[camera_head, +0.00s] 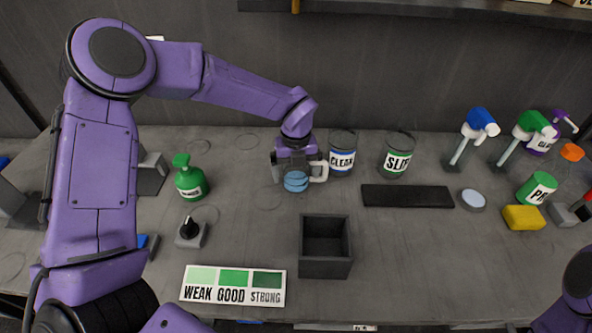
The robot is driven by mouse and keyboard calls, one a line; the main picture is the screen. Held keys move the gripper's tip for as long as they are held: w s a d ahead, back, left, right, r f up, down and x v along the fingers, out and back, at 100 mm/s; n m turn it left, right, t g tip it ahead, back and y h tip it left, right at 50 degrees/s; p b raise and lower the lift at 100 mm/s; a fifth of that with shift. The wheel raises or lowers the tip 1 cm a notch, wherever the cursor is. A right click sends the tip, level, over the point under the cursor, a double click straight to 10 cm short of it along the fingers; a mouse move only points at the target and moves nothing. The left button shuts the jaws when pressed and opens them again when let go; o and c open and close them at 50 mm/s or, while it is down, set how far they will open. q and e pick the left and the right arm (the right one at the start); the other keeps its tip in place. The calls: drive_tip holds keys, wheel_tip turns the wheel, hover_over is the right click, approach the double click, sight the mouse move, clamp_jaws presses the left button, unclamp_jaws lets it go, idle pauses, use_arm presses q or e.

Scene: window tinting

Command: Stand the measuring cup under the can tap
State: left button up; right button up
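My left gripper (296,165) points down over the back middle of the table. Directly at its fingers is a rounded blue piece (296,183), with a pale handle-like loop (321,172) sticking out to the right. This may be the measuring cup, but the gripper covers most of it, and I cannot tell whether the fingers are closed on it. No can tap can be made out clearly. Two clear cans stand just to the right: one labelled CLEAN (342,161) and one with a green label (397,162). My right gripper is out of view.
A dark open box (325,267) stands in front of the gripper. A black mat (407,196) lies right of it. A green bottle (190,182), a knob block (190,232) and a WEAK/GOOD/STRONG card (233,296) are left. Pump heads (481,121) and a yellow sponge (523,218) are right.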

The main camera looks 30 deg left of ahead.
use_arm(q)
drive_tip(key=shift+r, duration=0.3)
drive_tip(key=shift+w+r, duration=0.1)
drive_tip(key=shift+r, duration=0.2)
wheel_tip(320, 180, up, 11)
drive_tip(key=shift+r+b, duration=0.15)
drive_tip(key=shift+b, duration=0.9)
